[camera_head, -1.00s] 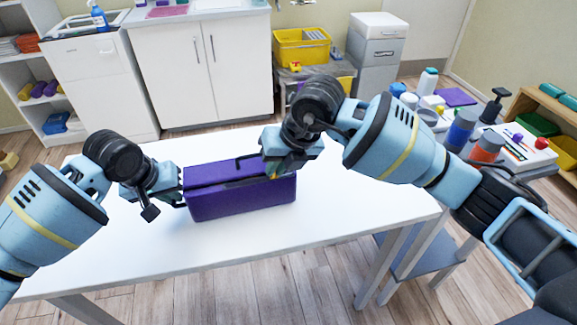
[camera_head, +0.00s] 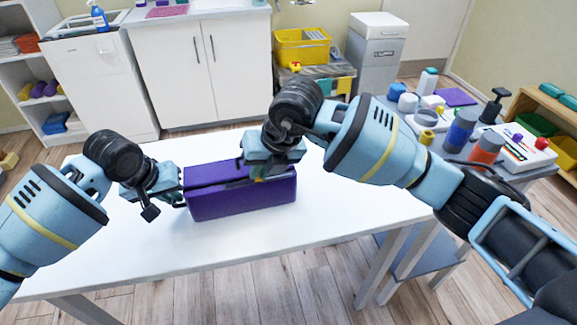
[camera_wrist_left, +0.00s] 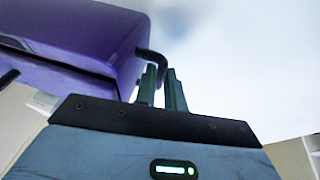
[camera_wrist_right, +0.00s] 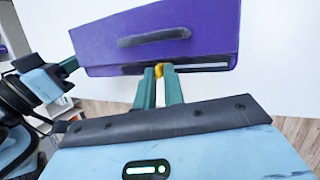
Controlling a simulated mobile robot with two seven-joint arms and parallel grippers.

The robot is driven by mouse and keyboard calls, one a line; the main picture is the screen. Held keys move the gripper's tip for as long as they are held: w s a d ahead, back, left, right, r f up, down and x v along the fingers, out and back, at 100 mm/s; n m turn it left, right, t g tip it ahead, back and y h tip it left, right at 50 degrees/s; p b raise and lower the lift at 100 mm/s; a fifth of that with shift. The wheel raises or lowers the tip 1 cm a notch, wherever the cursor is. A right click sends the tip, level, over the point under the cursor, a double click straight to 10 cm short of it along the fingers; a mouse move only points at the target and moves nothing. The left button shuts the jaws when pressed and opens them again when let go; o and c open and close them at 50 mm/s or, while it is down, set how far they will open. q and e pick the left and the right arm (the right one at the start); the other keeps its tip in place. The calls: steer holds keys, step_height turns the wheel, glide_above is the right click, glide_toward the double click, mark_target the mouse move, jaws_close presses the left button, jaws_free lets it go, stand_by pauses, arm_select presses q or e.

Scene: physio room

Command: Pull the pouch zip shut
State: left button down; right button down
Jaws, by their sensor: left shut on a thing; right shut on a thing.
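The purple pouch (camera_head: 243,200) lies on the white table, its long zip line along the top. It also shows in the right wrist view (camera_wrist_right: 205,25) with a dark strap handle (camera_wrist_right: 154,37). My right gripper (camera_head: 258,177) is shut on the small yellow zip pull (camera_wrist_right: 159,70), right of the pouch's middle in the head view. A dark slot with a pale strip shows beside the pull in the right wrist view. My left gripper (camera_head: 181,196) is shut on a dark loop (camera_wrist_left: 151,57) at the pouch's left end. The right gripper hides part of the zip in the head view.
The white table (camera_head: 330,230) is bare around the pouch. To the right, a side table holds several bottles, an orange-and-grey cylinder (camera_head: 486,147) and a white box (camera_head: 520,146). A yellow crate (camera_head: 302,45) and white cabinets (camera_head: 205,70) stand at the back.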

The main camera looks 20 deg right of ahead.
arm_select(q)
steer(key=shift+s+d+f, duration=0.15)
steer(key=shift+d+f, duration=0.05)
arm_select(e)
steer(key=shift+a+f, duration=0.1)
steer(key=shift+a, duration=3)
steer(key=c, duration=1.4)
jaws_free()
arm_select(q)
steer(key=shift+a, duration=0.1)
arm_select(e)
steer(key=shift+o, duration=0.2)
steer(key=shift+d, duration=0.1)
steer(key=shift+d+r, duration=0.1)
steer(key=shift+r, duration=0.35)
arm_select(q)
steer(key=shift+a, duration=0.15)
arm_select(e)
step_height(320, 180, up, 7)
steer(key=shift+r, duration=0.1)
